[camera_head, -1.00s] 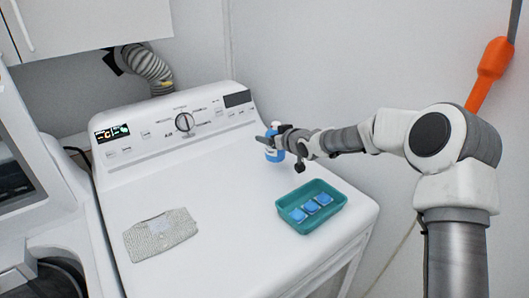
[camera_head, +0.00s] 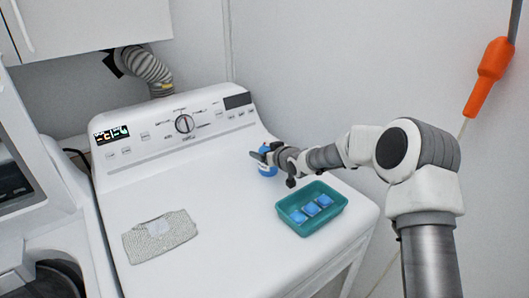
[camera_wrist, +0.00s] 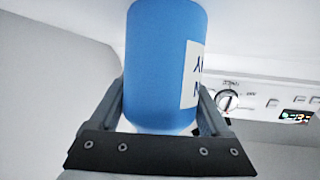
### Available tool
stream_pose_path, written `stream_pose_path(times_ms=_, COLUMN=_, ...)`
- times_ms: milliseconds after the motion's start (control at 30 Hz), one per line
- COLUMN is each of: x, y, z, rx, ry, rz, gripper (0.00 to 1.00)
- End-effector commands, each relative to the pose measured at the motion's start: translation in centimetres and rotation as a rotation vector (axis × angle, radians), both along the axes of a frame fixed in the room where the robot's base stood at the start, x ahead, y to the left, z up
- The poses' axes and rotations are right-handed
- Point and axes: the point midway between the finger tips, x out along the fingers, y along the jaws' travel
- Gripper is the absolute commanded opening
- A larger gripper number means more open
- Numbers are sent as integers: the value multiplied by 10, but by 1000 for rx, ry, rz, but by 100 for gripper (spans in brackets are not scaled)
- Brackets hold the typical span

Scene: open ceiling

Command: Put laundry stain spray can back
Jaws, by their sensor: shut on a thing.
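The laundry stain spray can is a blue can (camera_head: 267,169) with a white label, near the back right of the white machine's top. My gripper (camera_head: 262,156) is shut around it. In the wrist view the blue can (camera_wrist: 165,65) stands between the two fingers of my gripper (camera_wrist: 168,112), its label on the right side. I cannot tell whether the can touches the machine's top.
A teal tray (camera_head: 340,205) with several blue packets sits at the front right of the machine top (camera_head: 220,220). A folded grey cloth (camera_head: 160,236) lies at the left. The control panel (camera_head: 184,123) rises behind. The middle of the top is clear.

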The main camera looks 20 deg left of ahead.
Motion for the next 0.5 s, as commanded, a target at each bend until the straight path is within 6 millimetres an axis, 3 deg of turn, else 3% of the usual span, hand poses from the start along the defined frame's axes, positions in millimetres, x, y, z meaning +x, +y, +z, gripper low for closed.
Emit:
stream_pose_path(times_ms=33, x=0, y=0, z=-1, rx=0, ry=0, rz=0, gripper=84)
stream_pose_path(times_ms=133, x=0, y=0, z=-1, rx=0, ry=0, rz=0, gripper=100)
stream_pose_path(times_ms=500, x=-1, y=-1, z=5, rx=-1, ry=1, rz=0, gripper=100)
